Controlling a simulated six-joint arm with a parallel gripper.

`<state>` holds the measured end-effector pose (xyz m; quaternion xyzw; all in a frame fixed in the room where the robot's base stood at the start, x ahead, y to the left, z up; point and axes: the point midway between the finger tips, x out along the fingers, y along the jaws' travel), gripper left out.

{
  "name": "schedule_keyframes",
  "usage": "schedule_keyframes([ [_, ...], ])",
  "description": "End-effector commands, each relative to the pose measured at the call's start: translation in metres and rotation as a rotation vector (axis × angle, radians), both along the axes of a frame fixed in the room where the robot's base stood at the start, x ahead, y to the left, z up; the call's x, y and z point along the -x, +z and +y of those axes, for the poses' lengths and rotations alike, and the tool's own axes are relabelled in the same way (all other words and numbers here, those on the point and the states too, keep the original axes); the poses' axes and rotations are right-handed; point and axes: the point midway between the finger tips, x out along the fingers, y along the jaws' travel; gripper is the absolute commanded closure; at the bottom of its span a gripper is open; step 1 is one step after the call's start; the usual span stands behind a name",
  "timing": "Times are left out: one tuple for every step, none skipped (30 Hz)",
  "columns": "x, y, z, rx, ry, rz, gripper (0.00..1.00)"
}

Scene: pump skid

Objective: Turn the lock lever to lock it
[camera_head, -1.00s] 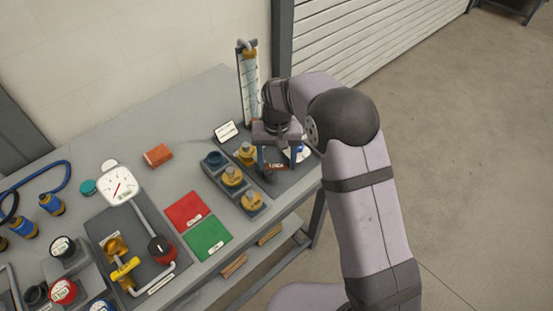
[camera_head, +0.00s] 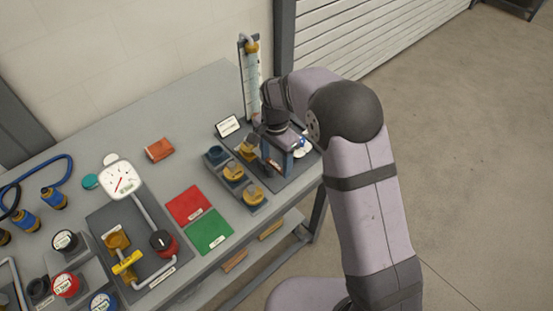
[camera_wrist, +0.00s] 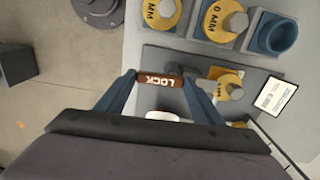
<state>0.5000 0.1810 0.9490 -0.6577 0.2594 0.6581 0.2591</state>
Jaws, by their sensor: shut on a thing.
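The lock lever (camera_wrist: 152,81) is a brown-red bar marked LOCK, lying crosswise between the fingers in the wrist view. My gripper (camera_wrist: 160,78) is shut on it, with one blue-grey finger at each end of the bar. In the head view my gripper (camera_head: 278,163) is low over the dark plate at the right end of the bench. There the fingers and wrist hide most of the lever. A yellow part (camera_wrist: 227,84) sits on the same plate, just beyond the right finger in the wrist view.
A grey block with yellow knobs (camera_head: 233,172) and a blue socket (camera_head: 216,154) stands close left of my gripper. A white card (camera_head: 228,125) and a tall clear gauge (camera_head: 251,75) stand behind. Red (camera_head: 187,205) and green (camera_head: 210,231) mats lie left, near the front edge.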

Motion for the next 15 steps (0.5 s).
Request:
schedule_keyframes([
  [-0.0013,0.0016,0.0002,0.0,-0.013,-0.006,0.61],
  [-0.0011,0.0016,0.0003,0.0,-0.021,-0.006,0.61],
  [-0.001,0.0016,0.0004,0.0,-0.03,-0.006,0.61],
  [-0.001,0.0016,0.0005,0.0,-0.035,-0.006,0.61],
  [-0.0009,0.0016,0.0005,0.0,-0.039,-0.006,0.61],
  [-0.0008,0.0016,0.0006,0.0,-0.043,-0.006,0.61],
  [-0.0008,0.0016,0.0006,0.0,-0.046,-0.006,0.61],
  [-0.0008,0.0016,0.0007,0.0,-0.048,-0.006,0.61],
  [-0.0008,0.0016,0.0006,0.0,-0.051,-0.006,0.61],
  [-0.0008,0.0016,0.0007,-0.001,-0.052,-0.005,0.61],
  [-0.0008,0.0016,0.0007,-0.001,-0.052,-0.005,0.61],
  [-0.0009,0.0016,0.0007,-0.001,-0.053,-0.005,0.61],
  [-0.0009,0.0016,0.0007,-0.001,-0.053,-0.005,0.61],
  [-0.0009,0.0016,0.0007,-0.001,-0.053,-0.005,0.61],
  [-0.0009,0.0017,0.0007,-0.001,-0.053,-0.005,0.61],
])
